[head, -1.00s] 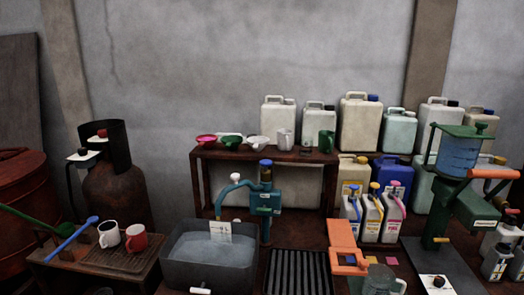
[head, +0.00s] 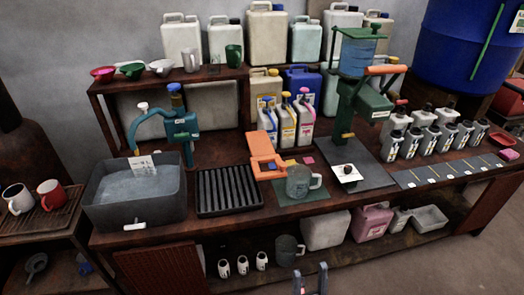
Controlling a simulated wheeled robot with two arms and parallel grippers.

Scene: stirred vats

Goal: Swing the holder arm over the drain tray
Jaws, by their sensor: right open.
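The holder arm (head: 150,119), a curved teal arm with a white knob, reaches left from a teal post with a blue cap (head: 177,100). Its end hangs over the grey vat (head: 110,212), which holds pale liquid. The black ribbed drain tray (head: 201,207) lies on the bench just right of the post and vat, and nothing stands on it. My right gripper (head: 311,271) shows at the bottom edge, open and empty, in front of the bench and well away from the holder arm. My left gripper is out of view.
An orange stand (head: 265,147) and a grey mug (head: 299,182) stand right of the drain tray. A green press (head: 357,105) stands farther right. A rack with cups (head: 233,55) is behind the post.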

